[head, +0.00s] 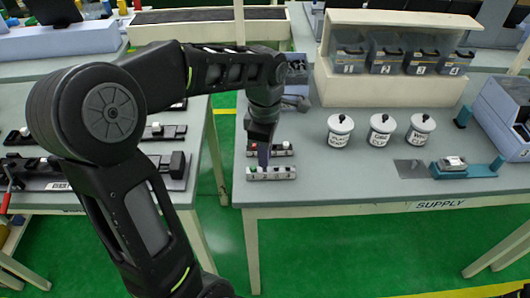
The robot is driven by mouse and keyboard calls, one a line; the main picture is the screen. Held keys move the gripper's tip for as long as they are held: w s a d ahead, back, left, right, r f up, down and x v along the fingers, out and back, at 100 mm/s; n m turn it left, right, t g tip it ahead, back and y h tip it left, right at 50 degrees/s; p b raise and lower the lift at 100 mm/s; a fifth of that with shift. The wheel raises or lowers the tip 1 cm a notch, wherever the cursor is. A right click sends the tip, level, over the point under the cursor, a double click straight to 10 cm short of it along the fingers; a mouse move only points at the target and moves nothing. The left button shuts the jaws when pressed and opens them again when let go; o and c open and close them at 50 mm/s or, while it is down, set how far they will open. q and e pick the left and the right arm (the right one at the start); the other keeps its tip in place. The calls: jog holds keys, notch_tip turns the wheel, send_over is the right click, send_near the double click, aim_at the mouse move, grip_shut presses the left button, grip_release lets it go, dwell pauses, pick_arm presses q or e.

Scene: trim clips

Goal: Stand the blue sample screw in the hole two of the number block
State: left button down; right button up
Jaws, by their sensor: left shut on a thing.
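My left gripper (262,156) points down at the left front of the supply table, over the grey number block (271,177). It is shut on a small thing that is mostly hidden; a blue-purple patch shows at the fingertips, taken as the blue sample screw. The gripper tip is at the block's back edge, left of its middle; whether the screw touches the block cannot be told. A green spot shows at the block's left end. Its hole numbers are too small to read. A similar block (284,150) with a red spot lies just behind. My right gripper is out of view.
Three lidded white jars (382,130) stand right of the blocks. A beige rack (400,92) holds bins numbered 1 to 4 behind them. A blue fixture (467,168) lies further right. A gap with green floor separates the left bench (200,125) from the supply table.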

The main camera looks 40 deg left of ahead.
pick_arm(q)
jog(key=shift+f+b, duration=0.9)
jog(key=shift+f, duration=0.35)
dwell(0.3)
jog(key=c, duration=1.3)
grip_release()
jog(key=shift+c, duration=0.2)
notch_tip(320, 180, up, 8)
jog(key=shift+f, duration=0.1)
